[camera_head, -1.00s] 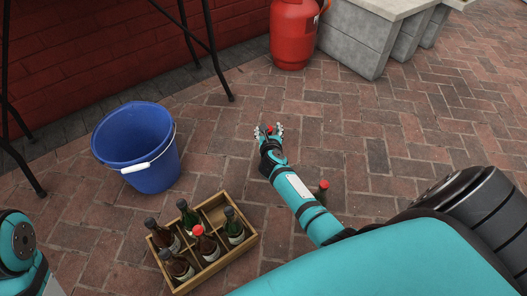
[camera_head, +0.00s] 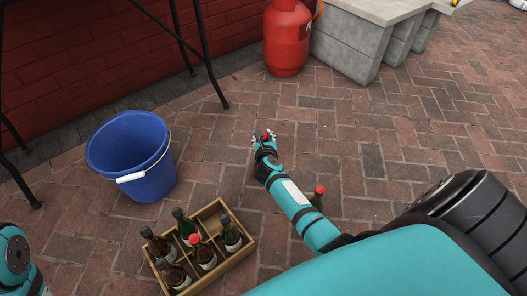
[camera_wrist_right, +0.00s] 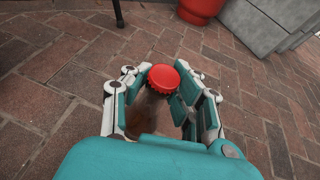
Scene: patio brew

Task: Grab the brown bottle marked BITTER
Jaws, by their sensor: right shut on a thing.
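My right gripper (camera_head: 264,138) is low over the brick paving, in the upper middle of the head view. It is shut on a brown bottle with a red cap (camera_wrist_right: 163,79), which stands up between its fingers in the right wrist view. The bottle's label is hidden, so I cannot read its marking. Another bottle with a red cap (camera_head: 319,191) shows behind my right forearm, partly hidden. My left gripper is out of view; only part of my left arm shows at the lower left.
A wooden crate (camera_head: 238,256) with several bottles stands at the lower left. A blue bucket (camera_head: 128,158) stands left, near dark metal legs. A red gas cylinder (camera_head: 287,38) and a grey block structure (camera_head: 347,47) are at the back. Paving around the held bottle is clear.

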